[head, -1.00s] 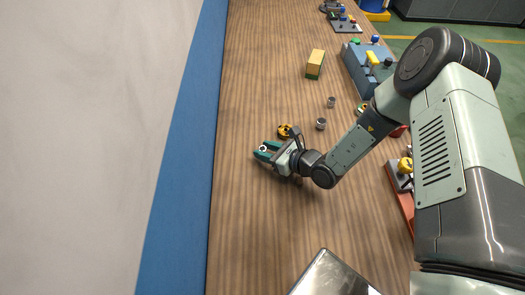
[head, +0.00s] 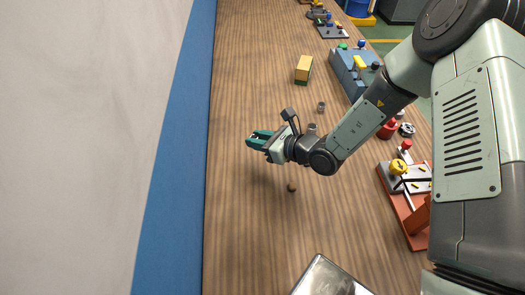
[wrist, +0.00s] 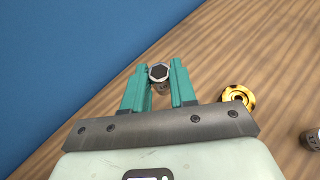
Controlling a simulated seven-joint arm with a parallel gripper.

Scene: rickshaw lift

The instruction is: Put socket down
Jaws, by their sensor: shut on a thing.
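My gripper (head: 256,138) has green fingers and is shut on a small metal socket. In the wrist view the socket (wrist: 160,78) sits between the two fingertips (wrist: 159,82), its hexagonal opening facing the camera. In the head view the gripper appears above the wooden bench, and I cannot make out the held socket clearly there. Another grey socket (head: 312,127) stands on the bench just beyond my wrist, and a further one (head: 321,106) stands behind it. A socket (wrist: 313,139) shows at the right edge of the wrist view.
A brass ring-like part (wrist: 239,97) lies right of the fingers. A small dark round thing (head: 291,187) lies on the bench. A yellow-and-green block (head: 303,70) stands further back. Colored fixtures line the right side. A blue strip (head: 170,170) borders the left; bare wood lies between.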

